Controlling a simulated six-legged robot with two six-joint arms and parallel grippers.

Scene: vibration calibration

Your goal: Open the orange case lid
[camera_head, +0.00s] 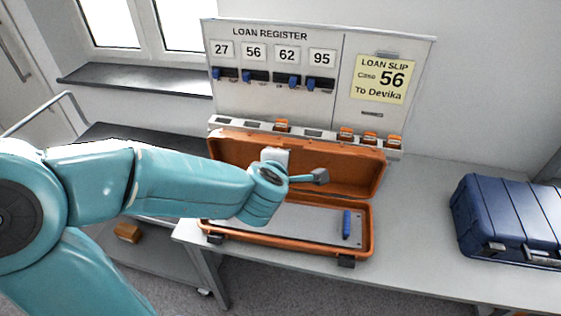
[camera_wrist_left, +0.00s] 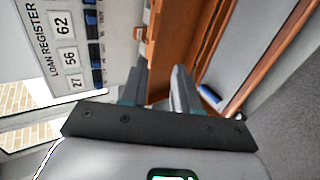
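The orange case lid (camera_head: 350,170) stands raised at the back of the orange case (camera_head: 369,240) on the grey table. The case shows a grey insert with a blue piece (camera_head: 347,222) at its right. My left gripper (camera_head: 320,176) is above the case, in front of the lid. In the left wrist view its two fingers (camera_wrist_left: 160,90) are apart, with the orange lid (camera_wrist_left: 172,40) showing between and beyond them. I see nothing held; whether a finger touches the lid I cannot tell. My arm hides part of the case's left side. My right gripper is not in view.
A loan register board (camera_head: 275,65) with blue tabs stands behind the case, above a pale rail (camera_head: 312,134) with several orange pieces. A dark blue case (camera_head: 510,220) is at right. The table between the two cases is clear. An orange object (camera_head: 127,232) lies low at left.

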